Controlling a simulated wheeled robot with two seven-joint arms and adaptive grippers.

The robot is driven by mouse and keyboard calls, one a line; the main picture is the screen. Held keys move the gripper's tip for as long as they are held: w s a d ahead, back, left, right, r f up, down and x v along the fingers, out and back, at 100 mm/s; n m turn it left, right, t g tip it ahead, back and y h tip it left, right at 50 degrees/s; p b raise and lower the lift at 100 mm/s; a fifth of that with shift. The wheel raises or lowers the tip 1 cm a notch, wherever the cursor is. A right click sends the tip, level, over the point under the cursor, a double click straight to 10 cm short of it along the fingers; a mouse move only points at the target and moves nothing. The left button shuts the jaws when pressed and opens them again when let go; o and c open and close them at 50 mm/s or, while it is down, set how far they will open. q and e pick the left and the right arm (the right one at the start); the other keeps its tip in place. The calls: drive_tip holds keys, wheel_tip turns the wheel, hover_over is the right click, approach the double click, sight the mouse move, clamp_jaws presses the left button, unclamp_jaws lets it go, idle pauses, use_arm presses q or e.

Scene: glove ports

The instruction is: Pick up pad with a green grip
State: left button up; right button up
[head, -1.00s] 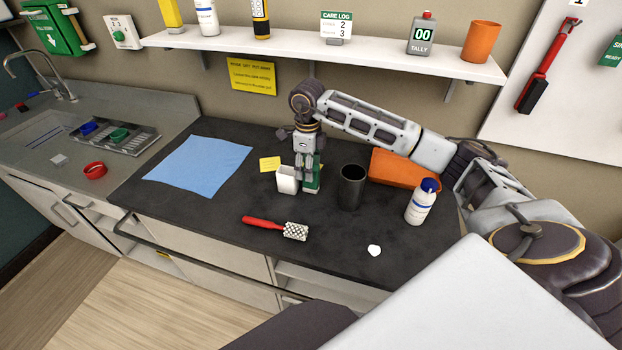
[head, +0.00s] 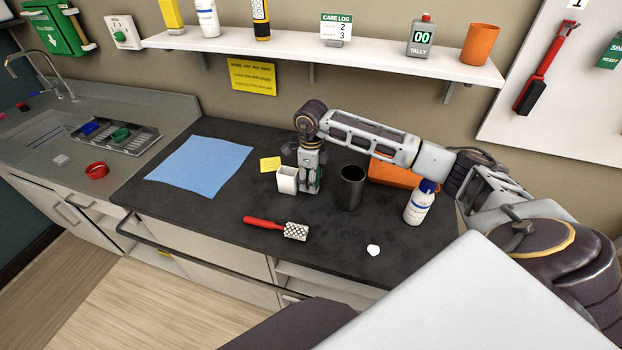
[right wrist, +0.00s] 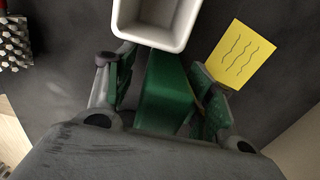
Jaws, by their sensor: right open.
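The green grip of the pad (right wrist: 165,95) shows in the right wrist view between the two fingers of my right gripper (right wrist: 163,90). The fingers are open on either side of it, and I cannot tell whether they touch it. In the head view my right gripper (head: 308,189) points down at the black counter and hides most of the green piece (head: 319,179). A white open cup (head: 287,180) stands close to the left of the gripper. The lower part of the pad is hidden. My left gripper is not in view.
A red-handled brush (head: 277,228) lies in front. A blue cloth (head: 199,165) lies left. A shelf (head: 330,53) hangs above.

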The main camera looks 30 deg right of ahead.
drive_tip(key=shift+c, duration=0.4)
clamp_jaws()
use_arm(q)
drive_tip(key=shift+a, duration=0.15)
use_arm(e)
drive_tip(key=shift+r, duration=0.15)
wheel_tip(320, 180, up, 8)
drive_tip(key=shift+r+b, duration=0.2)
drive_tip(key=shift+b, duration=0.45)
drive_tip(key=shift+r, duration=0.7)
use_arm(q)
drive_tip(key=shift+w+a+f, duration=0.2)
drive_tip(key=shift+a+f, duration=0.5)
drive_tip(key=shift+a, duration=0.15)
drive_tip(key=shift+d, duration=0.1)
